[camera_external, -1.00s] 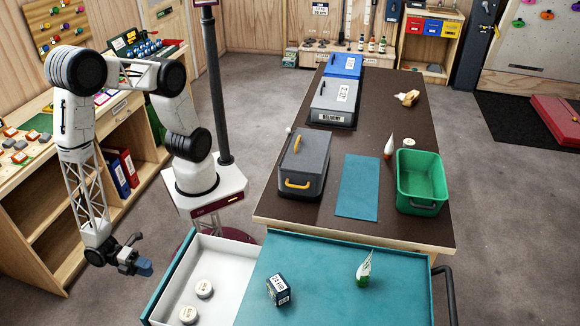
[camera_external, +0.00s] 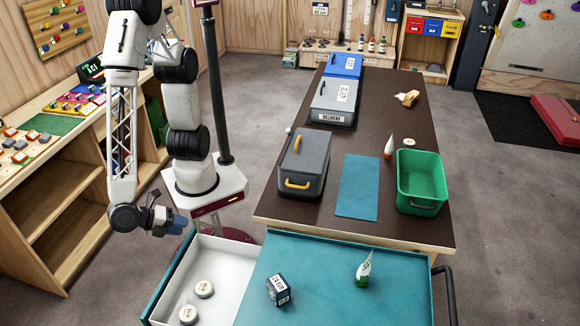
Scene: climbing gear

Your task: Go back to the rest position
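My gripper (camera_external: 180,222) hangs low at the end of my arm, in the left part of the view. It is above the floor, just beyond the far left corner of the white open drawer (camera_external: 222,262). It is small and seen from the side, so I cannot tell whether its fingers are open or shut. I see no object clearly held in it. My arm is bent, with its elbow high near the top edge of the view.
The drawer holds two white round tins (camera_external: 204,289). A dark box (camera_external: 278,289) and a green-white tube (camera_external: 364,268) are on the teal top (camera_external: 330,305). The brown table (camera_external: 400,125) carries grey bins and a green bin (camera_external: 420,180). Wooden shelves (camera_external: 60,215) stand left.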

